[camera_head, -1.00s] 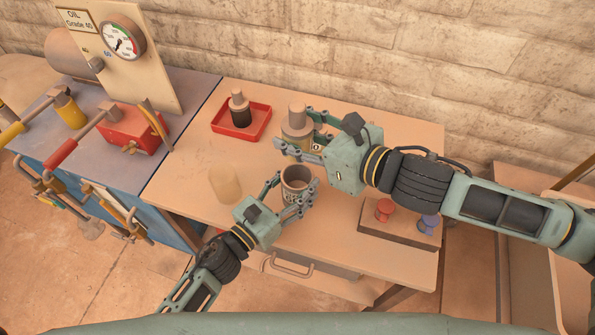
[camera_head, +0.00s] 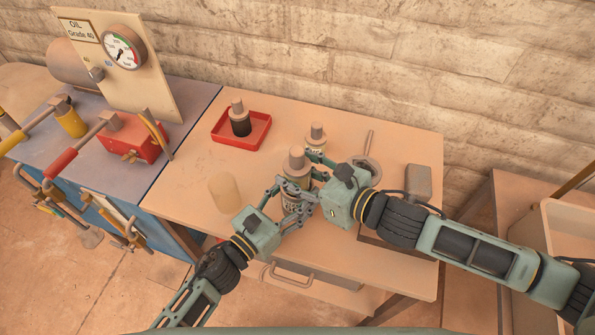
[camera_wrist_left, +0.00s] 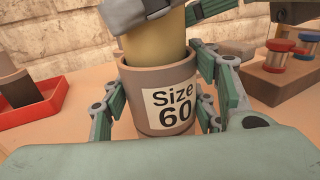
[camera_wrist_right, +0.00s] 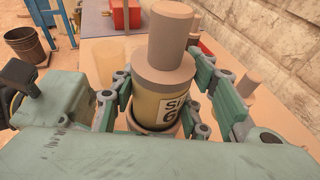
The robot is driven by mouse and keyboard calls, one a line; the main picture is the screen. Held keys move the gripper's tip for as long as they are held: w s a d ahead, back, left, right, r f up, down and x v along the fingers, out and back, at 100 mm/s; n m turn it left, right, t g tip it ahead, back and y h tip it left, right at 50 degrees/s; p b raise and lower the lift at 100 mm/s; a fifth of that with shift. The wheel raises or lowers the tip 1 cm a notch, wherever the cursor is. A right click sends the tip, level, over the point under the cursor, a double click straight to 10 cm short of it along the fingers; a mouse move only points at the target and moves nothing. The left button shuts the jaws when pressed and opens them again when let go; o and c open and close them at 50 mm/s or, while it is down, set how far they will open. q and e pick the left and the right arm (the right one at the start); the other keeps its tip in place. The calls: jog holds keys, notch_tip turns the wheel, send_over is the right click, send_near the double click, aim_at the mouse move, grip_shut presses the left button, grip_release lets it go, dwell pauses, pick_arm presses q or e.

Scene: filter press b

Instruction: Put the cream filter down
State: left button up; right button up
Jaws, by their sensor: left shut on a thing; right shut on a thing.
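My left gripper (camera_head: 290,205) is shut on a brown cup marked "Size 60" (camera_wrist_left: 150,80). My right gripper (camera_head: 313,172) is shut on a yellowish plunger (camera_wrist_right: 158,103) with a grey-brown top and knob. The plunger stands upright above the cup, its lower end inside the cup's rim. How deep it goes is hidden. A cream cylinder, likely the cream filter (camera_head: 224,191), stands upright on the table left of both grippers, apart from them.
A red tray (camera_head: 262,125) holds a dark-bodied plunger. Another plunger (camera_head: 316,134) and a round bowl with a handle (camera_head: 369,138) stand behind my right gripper. A bench with a gauge panel (camera_head: 130,60) is at left. The table's left-middle is mostly clear.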

pick_arm(q)
jog(key=shift+s+d+r, duration=0.1)
jog(key=shift+s+d, duration=0.05)
jog(key=shift+d, duration=0.05)
pick_arm(e)
jog(key=shift+s+d+f, duration=0.1)
jog(key=shift+d+f, duration=0.05)
jog(key=shift+f, duration=0.35)
jog(key=shift+s+d+f, duration=0.1)
jog(key=shift+f, duration=0.35)
jog(key=o, duration=1)
jog(key=shift+f, duration=0.1)
pick_arm(q)
jog(key=shift+a, duration=0.15)
pick_arm(e)
jog(key=shift+o, duration=0.9)
jog(key=shift+w+a+f, duration=0.1)
jog(key=shift+a, duration=0.05)
jog(key=shift+r, duration=0.25)
jog(key=r+v, duration=0.1)
jog(key=v, duration=1.1)
jog(key=shift+r, duration=0.4)
jog(key=shift+w, duration=0.1)
pick_arm(q)
jog(key=o, duration=1.5)
